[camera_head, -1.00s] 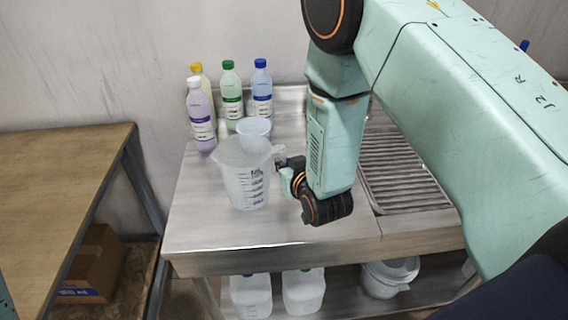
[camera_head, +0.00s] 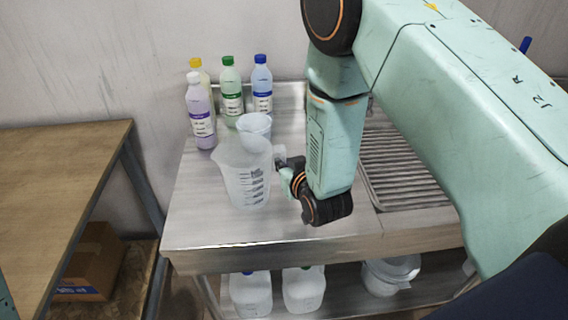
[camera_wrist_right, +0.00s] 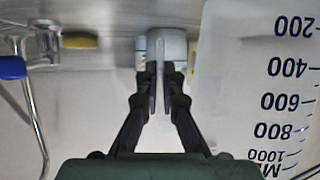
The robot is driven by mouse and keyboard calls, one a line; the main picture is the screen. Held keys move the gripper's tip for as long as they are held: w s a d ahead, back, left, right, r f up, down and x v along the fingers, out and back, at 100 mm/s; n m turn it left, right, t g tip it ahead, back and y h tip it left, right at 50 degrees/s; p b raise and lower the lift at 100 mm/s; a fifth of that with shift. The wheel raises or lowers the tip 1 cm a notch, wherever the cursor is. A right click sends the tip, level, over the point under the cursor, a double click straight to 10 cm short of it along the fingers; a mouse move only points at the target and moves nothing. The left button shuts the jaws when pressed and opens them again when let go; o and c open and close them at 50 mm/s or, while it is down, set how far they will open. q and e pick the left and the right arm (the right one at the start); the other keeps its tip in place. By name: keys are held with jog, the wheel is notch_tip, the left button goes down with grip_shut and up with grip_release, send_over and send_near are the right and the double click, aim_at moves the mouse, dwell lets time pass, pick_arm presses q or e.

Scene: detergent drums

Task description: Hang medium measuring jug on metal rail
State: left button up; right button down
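A large clear measuring jug (camera_head: 240,180) with dark markings stands on the metal counter in the head view. It also shows close at the right of the right wrist view (camera_wrist_right: 235,75). A smaller clear jug (camera_head: 255,124) stands behind it. I cannot tell which is the medium one. My left gripper is out of view. I cannot make out the metal rail.
Several bottles, including a purple one (camera_head: 199,112) and a blue-capped one (camera_head: 262,88), stand at the back of the counter (camera_head: 205,225). A ribbed drainboard (camera_head: 400,180) lies right of my right arm. White containers (camera_head: 303,289) sit on the lower shelf. A wooden table (camera_head: 60,180) is at left.

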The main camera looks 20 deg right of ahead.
jog(key=c, duration=1.4)
grip_release()
jog(key=shift+c, duration=0.2)
jog(key=shift+s, duration=0.1)
jog(key=v, duration=1.1)
jog(key=shift+s+r, duration=0.2)
jog(key=shift+s, duration=0.15)
